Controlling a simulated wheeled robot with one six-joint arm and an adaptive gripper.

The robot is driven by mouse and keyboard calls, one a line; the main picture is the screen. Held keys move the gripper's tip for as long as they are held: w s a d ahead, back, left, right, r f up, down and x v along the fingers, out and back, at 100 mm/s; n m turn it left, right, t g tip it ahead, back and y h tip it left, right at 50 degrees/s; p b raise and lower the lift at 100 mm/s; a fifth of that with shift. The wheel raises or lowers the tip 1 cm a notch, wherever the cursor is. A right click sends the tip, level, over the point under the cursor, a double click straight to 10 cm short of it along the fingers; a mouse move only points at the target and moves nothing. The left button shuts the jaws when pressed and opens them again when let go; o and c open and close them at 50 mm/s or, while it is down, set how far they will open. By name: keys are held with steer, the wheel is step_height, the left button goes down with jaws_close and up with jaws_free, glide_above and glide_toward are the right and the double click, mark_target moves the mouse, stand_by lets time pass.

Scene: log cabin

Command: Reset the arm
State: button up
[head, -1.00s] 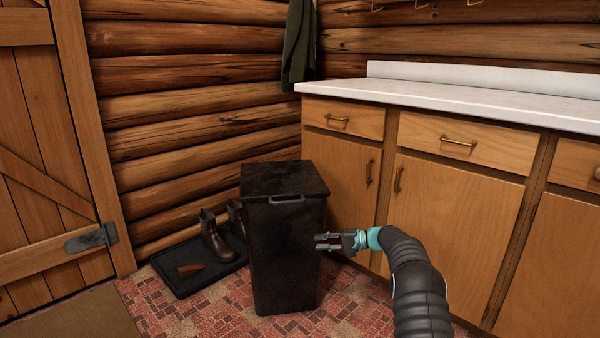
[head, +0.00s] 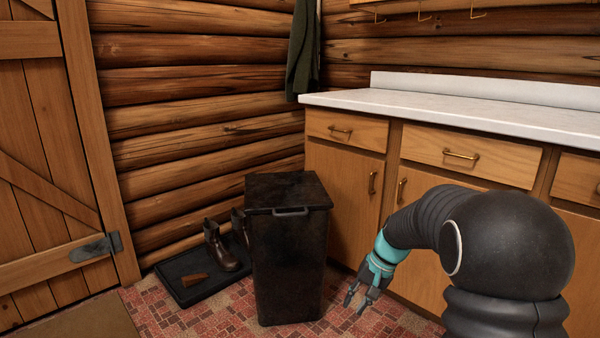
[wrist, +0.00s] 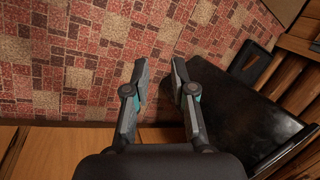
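My gripper (head: 355,297) is in front of the wooden cabinets, to the right of the black bin (head: 288,262), and points down toward the floor. In the wrist view my gripper (wrist: 160,84) has its two fingers apart with nothing between them, and the red patterned floor shows beyond. My arm (head: 480,235) is bent, with its dark rounded joint large at the lower right. The bin's dark lid (wrist: 252,125) shows at the right of the wrist view, close to the right finger.
A plank door (head: 50,170) is at the left. The patterned floor (head: 160,316) is clear in front.

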steer(key=s+r+n+t+h+p, duration=0.1)
steer(key=s+r, duration=0.4)
steer(key=s, duration=0.4)
steer(key=s+d+r+n+t+h+p, duration=0.1)
steer(key=s+r+t, duration=0.1)
steer(key=s+r, duration=0.4)
steer(key=s+d+r+n+t+h+p, duration=0.1)
steer(key=s+r, duration=0.4)
steer(key=s, duration=0.8)
steer(key=shift+s+r+n+t+h+p, duration=0.3)
steer(key=shift+s+r+t+h+p, duration=0.05)
steer(key=shift+t+h+p, duration=0.25)
